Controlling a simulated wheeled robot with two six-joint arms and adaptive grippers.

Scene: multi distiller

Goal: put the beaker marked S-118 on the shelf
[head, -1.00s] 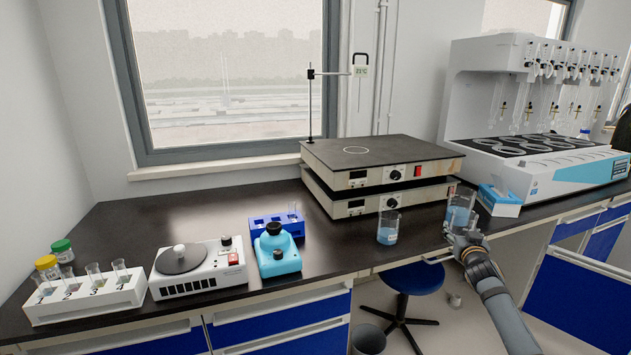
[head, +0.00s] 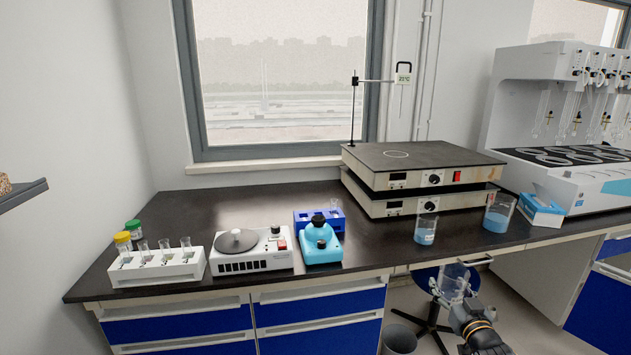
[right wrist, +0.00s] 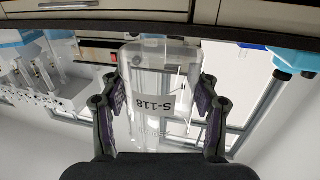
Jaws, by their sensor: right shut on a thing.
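The beaker marked S-118 is clear glass and looks empty. It sits between the fingers of my right gripper (right wrist: 160,103), and its label shows upside down on the beaker (right wrist: 152,125) in the right wrist view. In the head view my right gripper (head: 457,303) holds the beaker (head: 453,286) in front of the bench, below the bench top and apart from it. A dark grey shelf (head: 22,194) juts in at the left edge of the head view, only partly in view. My left gripper is not in view.
Two beakers with blue liquid, a left one (head: 426,232) and a right one (head: 497,214), stand near the bench edge (head: 400,268). A stool (head: 432,283) and a bin (head: 399,340) are below. Something brown (head: 5,184) rests on the shelf.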

